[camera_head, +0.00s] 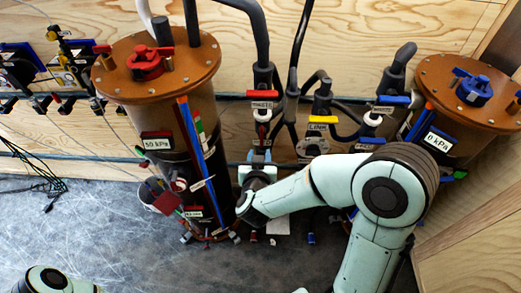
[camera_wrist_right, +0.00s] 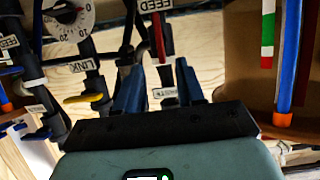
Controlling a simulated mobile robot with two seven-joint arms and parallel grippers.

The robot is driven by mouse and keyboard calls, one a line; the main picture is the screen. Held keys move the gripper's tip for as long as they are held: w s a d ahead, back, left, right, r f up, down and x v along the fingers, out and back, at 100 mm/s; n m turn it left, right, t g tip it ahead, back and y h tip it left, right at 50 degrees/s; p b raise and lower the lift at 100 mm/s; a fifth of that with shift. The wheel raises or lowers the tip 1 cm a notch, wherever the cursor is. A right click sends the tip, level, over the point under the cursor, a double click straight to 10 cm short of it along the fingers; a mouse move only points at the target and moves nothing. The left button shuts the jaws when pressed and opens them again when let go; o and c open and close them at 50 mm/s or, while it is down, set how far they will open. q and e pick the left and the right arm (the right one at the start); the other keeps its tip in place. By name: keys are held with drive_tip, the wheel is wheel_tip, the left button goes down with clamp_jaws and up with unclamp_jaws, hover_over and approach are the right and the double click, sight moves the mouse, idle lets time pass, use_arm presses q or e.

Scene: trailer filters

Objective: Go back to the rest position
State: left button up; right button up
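My right gripper (camera_head: 258,157) is in front of the plumbing, between the left filter and the middle valves, its fingers pointing at the wall. In the right wrist view the two dark blue fingers of the right gripper (camera_wrist_right: 159,75) stand apart with nothing held between them. In the head view the red waste valve handle (camera_head: 263,105) is just above the gripper. My left arm shows only as a link at the bottom left edge; its gripper is out of the picture.
A filter tank with a brown lid (camera_head: 185,62) stands left of the right gripper, close to it. Another tank (camera_head: 444,90) stands behind my right arm. A yellow "LINK" valve (camera_head: 322,119) and hoses line the wooden wall. The grey floor (camera_head: 100,235) is mostly clear at left.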

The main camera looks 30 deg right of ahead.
drive_tip(key=shift+s+a+r, duration=0.1)
drive_tip(key=shift+s+a, duration=0.05)
drive_tip(key=shift+s, duration=0.15)
drive_tip(key=s+a+f+n+g+y, duration=0.1)
drive_tip(key=s+a+f+g+y, duration=0.1)
drive_tip(key=f, duration=0.6)
drive_tip(key=s+a+f+n+g+y, duration=0.1)
drive_tip(key=f+y, duration=0.1)
drive_tip(key=f, duration=0.6)
drive_tip(key=s+a+f+n+g+y, duration=0.1)
drive_tip(key=s+a+f+g+y, duration=0.1)
drive_tip(key=f, duration=0.6)
drive_tip(key=s+a+f+g+y, duration=0.2)
drive_tip(key=s+f, duration=0.4)
drive_tip(key=s, duration=0.3)
drive_tip(key=s+a+f+g+y, duration=0.3)
drive_tip(key=s+f+g, duration=0.2)
drive_tip(key=s+f, duration=0.2)
drive_tip(key=shift+s+a+m, duration=0.3)
drive_tip(key=shift+s+m, duration=0.1)
drive_tip(key=shift+s, duration=0.8)
drive_tip(key=shift+s+d, duration=0.1)
